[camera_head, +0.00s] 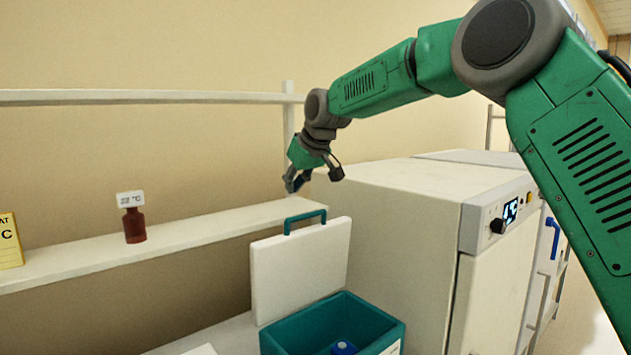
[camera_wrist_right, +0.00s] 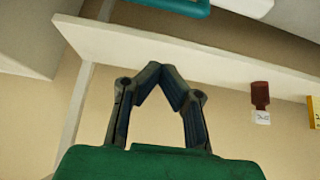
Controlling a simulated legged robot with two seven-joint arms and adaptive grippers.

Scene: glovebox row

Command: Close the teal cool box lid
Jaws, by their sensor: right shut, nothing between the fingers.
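The teal cool box (camera_head: 335,318) stands on the bench at the bottom of the head view, open at the top. Its white lid (camera_head: 300,268) stands upright at the box's back edge, with a teal handle (camera_head: 305,218) on its top edge. My right gripper (camera_head: 315,184) is above and behind the lid handle, apart from it, shut and empty. In the right wrist view the right gripper's fingertips (camera_wrist_right: 160,68) meet, and a teal piece, seemingly the handle (camera_wrist_right: 185,6), shows at the top edge. My left gripper is not in view.
A blue-capped item (camera_head: 343,347) sits inside the box. A white cabinet (camera_head: 400,220) with a display stands close on the right. A wall shelf (camera_head: 190,232) behind holds a brown bottle (camera_head: 134,225) and a yellow card (camera_head: 10,242).

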